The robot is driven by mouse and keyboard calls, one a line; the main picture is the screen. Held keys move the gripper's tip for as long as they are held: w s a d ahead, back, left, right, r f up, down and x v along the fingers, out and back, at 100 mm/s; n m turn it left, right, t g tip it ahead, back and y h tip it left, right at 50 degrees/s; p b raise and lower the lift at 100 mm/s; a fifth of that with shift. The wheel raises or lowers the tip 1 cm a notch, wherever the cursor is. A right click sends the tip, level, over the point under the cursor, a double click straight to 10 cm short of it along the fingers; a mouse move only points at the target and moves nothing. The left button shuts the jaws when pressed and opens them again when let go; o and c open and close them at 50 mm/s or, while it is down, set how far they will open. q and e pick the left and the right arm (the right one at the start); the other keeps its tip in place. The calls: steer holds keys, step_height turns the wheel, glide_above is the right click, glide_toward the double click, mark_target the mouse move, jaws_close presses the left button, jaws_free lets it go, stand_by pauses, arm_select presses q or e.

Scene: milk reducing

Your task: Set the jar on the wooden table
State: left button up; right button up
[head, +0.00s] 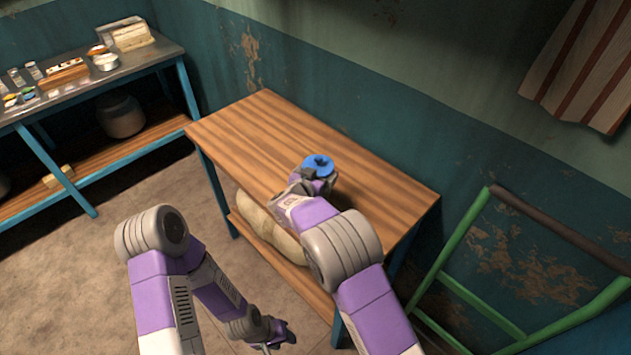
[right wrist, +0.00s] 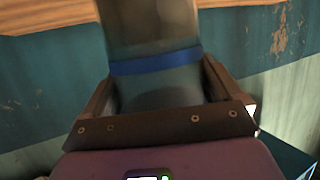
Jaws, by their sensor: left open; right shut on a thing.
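The jar shows as a round blue top (head: 319,162) in the head view, over the middle of the wooden table (head: 240,125). My right gripper (head: 316,176) is shut on it. In the right wrist view the jar (right wrist: 155,35) is clear glass with a blue band, between the two fingers. My gripper and arm hide its lower part in the head view, and I cannot tell whether it touches the tabletop. My left gripper (head: 276,338) is open and empty, low over the floor in front of the table.
The tabletop around the jar is bare. A pale sack (head: 262,222) lies on the table's lower shelf. A blue-legged bench (head: 150,60) with small containers stands at the left. A green metal frame (head: 465,235) stands at the right, and a worn teal wall is behind.

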steer(key=shift+w+f+b, duration=0.1)
steer(key=shift+f+b, duration=0.35)
steer(key=shift+f, duration=1.3)
steer(key=shift+f, duration=0.2)
steer(key=o, duration=1)
steer(key=shift+r, duration=0.15)
steer(key=shift+s+a+r, duration=0.1)
steer(key=shift+s+r, duration=0.05)
steer(key=shift+s, duration=0.1)
steer(key=p+v, duration=0.1)
steer(key=v, duration=1)
steer(key=shift+s+p, duration=0.25)
steer(key=shift+p, duration=0.05)
steer(key=shift+a+r, duration=0.1)
steer(key=shift+r, duration=0.05)
